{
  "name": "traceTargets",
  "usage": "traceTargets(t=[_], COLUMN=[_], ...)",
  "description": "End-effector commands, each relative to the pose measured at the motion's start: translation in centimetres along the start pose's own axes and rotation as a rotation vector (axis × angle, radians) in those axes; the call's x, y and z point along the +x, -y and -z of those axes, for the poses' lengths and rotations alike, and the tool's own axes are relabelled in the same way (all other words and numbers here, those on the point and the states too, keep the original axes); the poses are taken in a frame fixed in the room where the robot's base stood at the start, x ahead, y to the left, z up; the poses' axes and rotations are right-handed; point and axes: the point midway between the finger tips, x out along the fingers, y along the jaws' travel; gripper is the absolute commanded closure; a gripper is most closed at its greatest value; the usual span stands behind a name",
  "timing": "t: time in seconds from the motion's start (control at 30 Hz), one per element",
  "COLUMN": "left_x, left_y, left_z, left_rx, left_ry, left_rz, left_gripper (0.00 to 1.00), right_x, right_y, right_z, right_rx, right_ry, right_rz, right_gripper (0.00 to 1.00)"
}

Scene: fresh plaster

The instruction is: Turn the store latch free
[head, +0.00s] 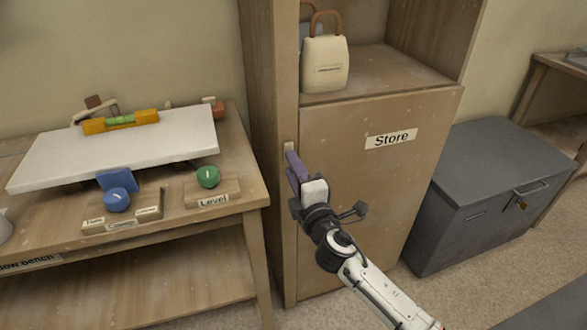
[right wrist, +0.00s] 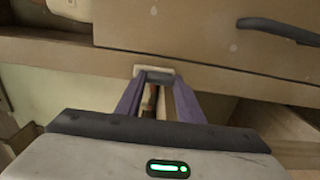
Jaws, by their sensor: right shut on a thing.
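The Store door (head: 390,165) is a brown wooden panel with a "Store" label, and it sits closed in its cabinet. At its left edge, the store latch shows only as a small pale plate (right wrist: 155,71) on the cabinet post in the right wrist view. My right gripper (head: 291,162) reaches this post with its purple fingers. In the right wrist view the gripper (right wrist: 154,88) has its fingertips at the plate, shut on the latch. The fingers hide most of the latch, so I cannot tell its turn. My left gripper is not in view.
A dark door handle (right wrist: 280,30) stands out from the door. A cream padlock-shaped bag (head: 325,65) sits on the shelf above. A bench (head: 240,190) with a white board (head: 120,148) stands left, and a grey chest (head: 485,190) stands right.

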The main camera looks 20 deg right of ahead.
Motion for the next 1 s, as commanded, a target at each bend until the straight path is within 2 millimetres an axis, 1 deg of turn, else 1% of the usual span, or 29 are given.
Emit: traceTargets(t=[0.07,0.1,0.2,0.47,0.57,0.67,0.9,1.0], left_x=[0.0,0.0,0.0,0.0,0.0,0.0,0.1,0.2], left_y=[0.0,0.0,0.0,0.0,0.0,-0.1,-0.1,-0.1], left_z=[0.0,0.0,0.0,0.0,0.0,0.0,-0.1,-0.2], left_rx=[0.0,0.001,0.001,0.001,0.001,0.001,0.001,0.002], left_ry=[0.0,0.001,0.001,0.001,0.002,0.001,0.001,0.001], left_rz=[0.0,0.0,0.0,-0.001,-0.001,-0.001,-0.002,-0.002], left_gripper=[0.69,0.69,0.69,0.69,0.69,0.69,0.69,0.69], right_x=[0.0,0.0,0.0,0.0,-0.6,-1.9,-6.8,-8.4], right_y=[0.0,0.0,0.0,0.0,0.1,0.1,0.2,0.2], right_z=[0.1,0.1,0.1,0.0,0.0,0.0,0.0,0.0], right_rx=[-0.004,-0.004,-0.003,-0.001,-0.001,-0.001,0.0,0.0], right_ry=[-0.003,-0.003,-0.002,-0.001,-0.001,-0.001,-0.002,-0.002], right_rz=[-0.001,-0.001,-0.001,0.0,0.001,0.002,0.002,0.002], right_gripper=[0.88,0.61,0.47,0.47,0.47,0.47,0.47,0.47])
